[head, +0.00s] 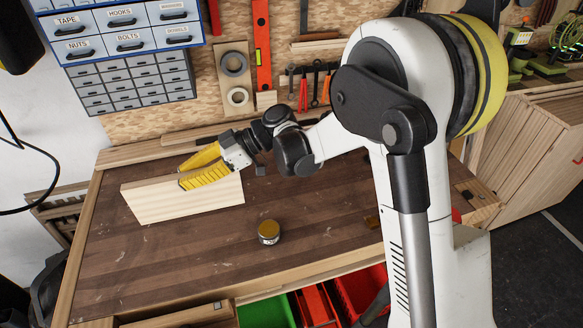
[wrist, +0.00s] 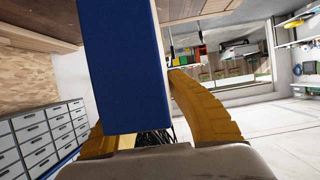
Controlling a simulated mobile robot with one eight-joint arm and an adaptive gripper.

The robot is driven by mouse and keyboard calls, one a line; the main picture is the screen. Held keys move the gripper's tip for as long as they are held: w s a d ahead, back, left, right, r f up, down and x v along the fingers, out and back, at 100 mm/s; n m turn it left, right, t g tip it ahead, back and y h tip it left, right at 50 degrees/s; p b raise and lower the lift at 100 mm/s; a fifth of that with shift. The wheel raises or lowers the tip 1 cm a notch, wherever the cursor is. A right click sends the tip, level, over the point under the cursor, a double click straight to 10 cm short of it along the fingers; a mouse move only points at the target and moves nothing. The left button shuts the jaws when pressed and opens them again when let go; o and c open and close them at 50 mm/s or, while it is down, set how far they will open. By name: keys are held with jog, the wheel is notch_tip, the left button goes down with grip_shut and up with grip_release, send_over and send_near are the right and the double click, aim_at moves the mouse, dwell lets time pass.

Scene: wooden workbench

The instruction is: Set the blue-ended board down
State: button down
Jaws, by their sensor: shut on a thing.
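My gripper (head: 184,176) has yellow fingers and is shut on the board, near its top edge. The board (head: 170,205) shows a pale wood face in the head view and is on its long edge at the left of the workbench (head: 200,265). I cannot tell whether its lower edge touches the bench top. In the wrist view the blue part of the board (wrist: 125,70) lies between the two fingers and hides part of the left one. No blue shows on the board in the head view.
A small jar with a gold lid (head: 269,229) stands on the bench right of the board. The bench front is mostly clear. A drawer cabinet (head: 130,85) and hanging tools (head: 305,90) are behind. Red and green bins (head: 265,312) sit below the front edge.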

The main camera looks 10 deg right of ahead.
aim_at(153, 216)
jog(key=shift+w+d+r, duration=0.1)
jog(key=shift+w+r, duration=0.05)
jog(key=shift+r, duration=0.1)
jog(key=b+x, duration=0.1)
jog(key=x, duration=0.3)
jog(key=f+b+x, duration=0.1)
jog(key=x, duration=0.4)
jog(key=d+f+b+x, duration=0.1)
jog(key=x, duration=0.3)
jog(key=shift+a+f+b, duration=0.15)
jog(key=shift+a+b, duration=0.15)
jog(key=shift+b, duration=0.05)
notch_tip(153, 216, down, 4)
jog(key=shift+f+b, duration=0.1)
jog(key=shift+b, duration=0.8)
jog(key=c, duration=1.4)
grip_release()
